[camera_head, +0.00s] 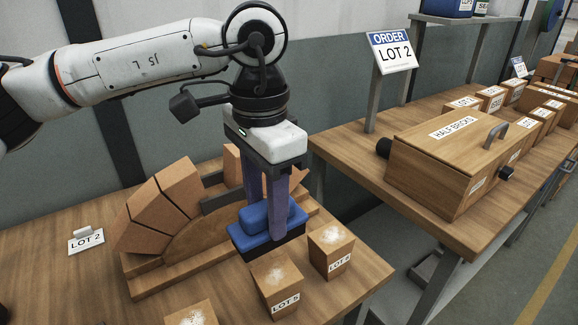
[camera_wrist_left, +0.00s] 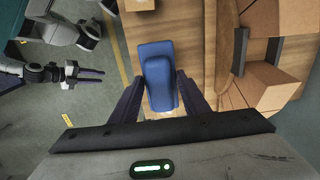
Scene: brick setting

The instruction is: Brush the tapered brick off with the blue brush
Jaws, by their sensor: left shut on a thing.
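My left gripper (camera_head: 268,222) points down and is shut on the blue brush (camera_head: 262,222), which has a dark underside. The brush also shows between the fingers in the left wrist view (camera_wrist_left: 157,75). Tapered bricks with white dust on top stand at the table's front: one labelled LOT 5 (camera_head: 278,284), another to its right (camera_head: 331,249), and one cut by the bottom edge (camera_head: 191,315). The brush is just behind the first two; I cannot tell whether it touches them. My right gripper (camera_wrist_left: 92,75) is open and empty, off the table in the left wrist view.
A wooden arch form (camera_head: 195,240) carries several tapered bricks (camera_head: 160,210) behind the brush. A LOT 2 card (camera_head: 86,240) stands at the left. A second table holds a HALF BRICKS box (camera_head: 445,160), labelled boxes and an ORDER LOT 2 sign (camera_head: 392,51). A gap separates the tables.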

